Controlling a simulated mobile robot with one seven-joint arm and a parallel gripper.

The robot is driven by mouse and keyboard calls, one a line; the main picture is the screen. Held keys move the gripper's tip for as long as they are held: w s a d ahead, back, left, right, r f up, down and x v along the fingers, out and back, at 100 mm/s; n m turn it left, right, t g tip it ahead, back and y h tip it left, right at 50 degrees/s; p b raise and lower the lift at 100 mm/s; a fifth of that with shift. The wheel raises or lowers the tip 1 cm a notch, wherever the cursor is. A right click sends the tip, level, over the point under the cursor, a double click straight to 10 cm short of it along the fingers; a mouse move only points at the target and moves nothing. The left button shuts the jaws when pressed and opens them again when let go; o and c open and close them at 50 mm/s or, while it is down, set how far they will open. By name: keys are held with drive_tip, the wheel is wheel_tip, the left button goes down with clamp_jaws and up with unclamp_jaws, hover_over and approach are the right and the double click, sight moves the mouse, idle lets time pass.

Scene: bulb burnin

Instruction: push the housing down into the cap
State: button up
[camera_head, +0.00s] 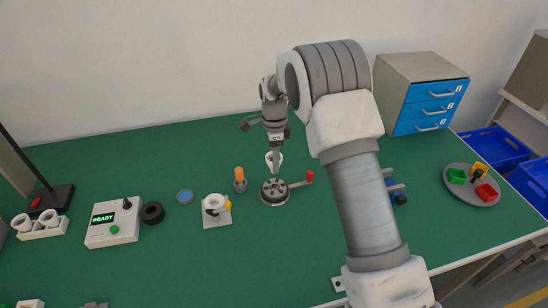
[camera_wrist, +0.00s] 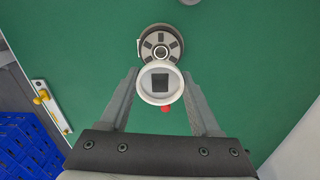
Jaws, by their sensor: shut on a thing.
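My gripper (camera_head: 274,154) is shut on the white housing (camera_wrist: 141,92). In the wrist view, the housing is a round white rim with a dark square inside, between the two fingers. In the head view, the housing (camera_head: 281,158) shows as a small white shape at the fingertips, above the round grey fixture (camera_head: 270,197). In the wrist view, the fixture (camera_wrist: 147,40) lies just beyond the housing and is partly covered by it. A small pale ring (camera_wrist: 161,55) shows at its centre; I cannot tell whether this is the cap. A gap shows between housing and fixture in the head view.
A red-knobbed lever (camera_head: 309,175) sticks out right of the fixture. An orange-handled tool (camera_head: 239,176) and a white cup-like part on a plate (camera_head: 217,219) stand to the left. A tester reading READY (camera_head: 112,232) is farther left. Blue drawers (camera_head: 432,103) stand at back right.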

drive_tip(key=shift+w+d+f, duration=0.1)
drive_tip(key=shift+d+f, duration=0.05)
drive_tip(key=shift+f+b, duration=1.8)
drive_tip(key=shift+f, duration=1.1)
drive_tip(key=shift+f, duration=0.15)
drive_tip(key=shift+f+b, duration=0.45)
drive_tip(key=shift+f, duration=0.1)
drive_tip(key=shift+f+b, duration=0.5)
drive_tip(key=shift+f, duration=0.3)
drive_tip(key=o, duration=1.4)
